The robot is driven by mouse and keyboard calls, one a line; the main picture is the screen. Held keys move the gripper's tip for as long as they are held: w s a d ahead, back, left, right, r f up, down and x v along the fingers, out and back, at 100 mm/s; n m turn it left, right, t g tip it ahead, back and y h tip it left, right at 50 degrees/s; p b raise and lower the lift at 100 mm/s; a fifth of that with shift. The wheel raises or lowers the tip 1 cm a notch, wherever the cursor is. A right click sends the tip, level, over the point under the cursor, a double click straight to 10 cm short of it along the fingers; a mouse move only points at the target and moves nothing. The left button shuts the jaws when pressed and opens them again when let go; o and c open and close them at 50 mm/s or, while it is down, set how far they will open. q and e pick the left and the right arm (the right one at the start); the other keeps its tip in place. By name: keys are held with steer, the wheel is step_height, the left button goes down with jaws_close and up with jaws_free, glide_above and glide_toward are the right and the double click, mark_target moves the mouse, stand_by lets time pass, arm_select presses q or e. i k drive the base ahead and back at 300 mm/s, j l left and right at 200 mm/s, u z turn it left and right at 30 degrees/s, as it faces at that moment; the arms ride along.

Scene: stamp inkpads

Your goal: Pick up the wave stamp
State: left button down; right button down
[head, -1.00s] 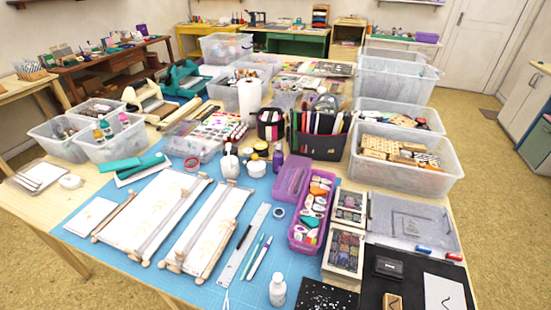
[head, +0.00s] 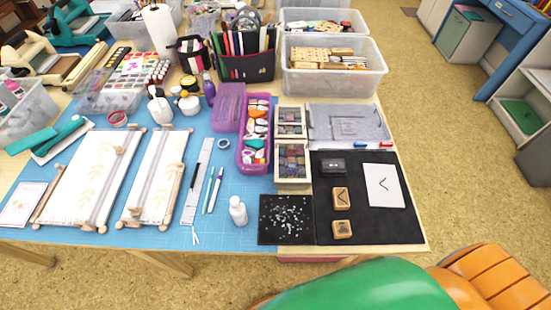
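A wooden block stamp (head: 340,197) with a dark curved line, which looks like the wave stamp, lies on the black mat (head: 376,228) at the right front of the table. A second wooden stamp (head: 341,229) with a different dark motif lies just in front of it. A dark inkpad (head: 332,166) lies behind the wave stamp. A white sheet (head: 384,185) with a black wavy line lies to its right. Neither of my grippers is in view.
A speckled black square (head: 286,220) and a white bottle (head: 238,210) are left of the mat. Divided boxes (head: 293,182) and a grey tray (head: 348,125) stand behind it.

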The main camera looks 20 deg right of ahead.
mark_target(341, 201)
steer(key=z, duration=1.35)
